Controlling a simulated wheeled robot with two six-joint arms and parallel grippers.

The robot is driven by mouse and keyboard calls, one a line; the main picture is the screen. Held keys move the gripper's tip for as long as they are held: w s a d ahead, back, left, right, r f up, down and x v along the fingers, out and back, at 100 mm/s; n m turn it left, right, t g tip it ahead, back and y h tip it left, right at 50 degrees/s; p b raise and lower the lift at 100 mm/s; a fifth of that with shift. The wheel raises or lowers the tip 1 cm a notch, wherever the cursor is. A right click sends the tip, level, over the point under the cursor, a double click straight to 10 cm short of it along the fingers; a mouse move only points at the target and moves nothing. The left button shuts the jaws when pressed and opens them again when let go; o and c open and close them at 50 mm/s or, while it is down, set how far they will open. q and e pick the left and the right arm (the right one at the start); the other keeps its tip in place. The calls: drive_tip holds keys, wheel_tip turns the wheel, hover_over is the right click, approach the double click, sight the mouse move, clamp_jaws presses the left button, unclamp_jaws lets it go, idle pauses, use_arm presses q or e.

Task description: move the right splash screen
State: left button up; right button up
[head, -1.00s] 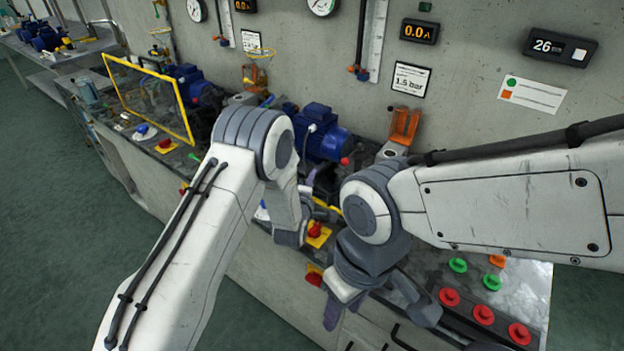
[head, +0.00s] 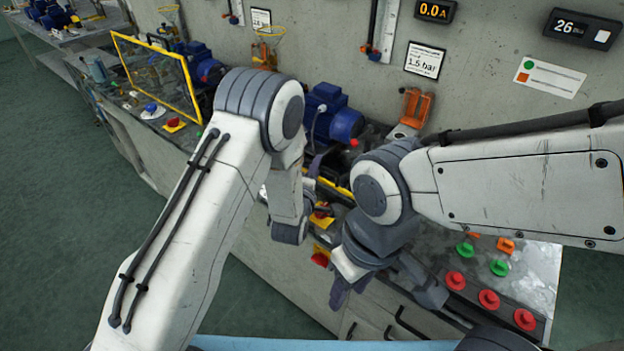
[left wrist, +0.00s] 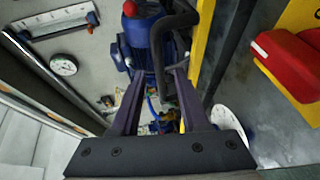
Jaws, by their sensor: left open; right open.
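The right splash screen (head: 335,187) shows in the head view only as a bit of yellow frame behind my arms; most of it is hidden. In the left wrist view a yellow bar (left wrist: 198,45), likely its frame, runs just right of the fingers. My left gripper (head: 318,178) is close to this frame in the head view. In the left wrist view its fingers (left wrist: 155,90) are apart, with no object clearly held between them. My right gripper (head: 385,288) is open and lower, over the bench's front edge, apart from the screen.
A blue pump (head: 332,112) stands behind the screen. A panel of red and green buttons (head: 489,299) lies at right. Another yellow-framed screen (head: 157,75) stands at left. Green floor (head: 80,240) is clear.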

use_arm(q)
drive_tip(key=v, duration=0.5)
drive_tip(key=shift+b, duration=0.35)
drive_tip(key=w+r+m+g+y+p, duration=0.1)
drive_tip(key=w+r+m+g+p, duration=0.15)
drive_tip(key=r+g+p, duration=0.6)
drive_tip(key=w+r+m+g+y+p, duration=0.1)
drive_tip(key=w+r+g+p, duration=0.3)
drive_tip(key=p, duration=0.7)
drive_tip(key=shift+g, duration=0.55)
drive_tip(key=p+x, duration=0.1)
drive_tip(key=x, duration=0.2)
drive_tip(key=p+x, duration=0.1)
drive_tip(key=x, duration=0.3)
drive_tip(key=s+p+x, duration=0.1)
drive_tip(key=x, duration=0.3)
drive_tip(key=shift+s+a+f, duration=0.1)
drive_tip(key=shift+a+f, duration=0.1)
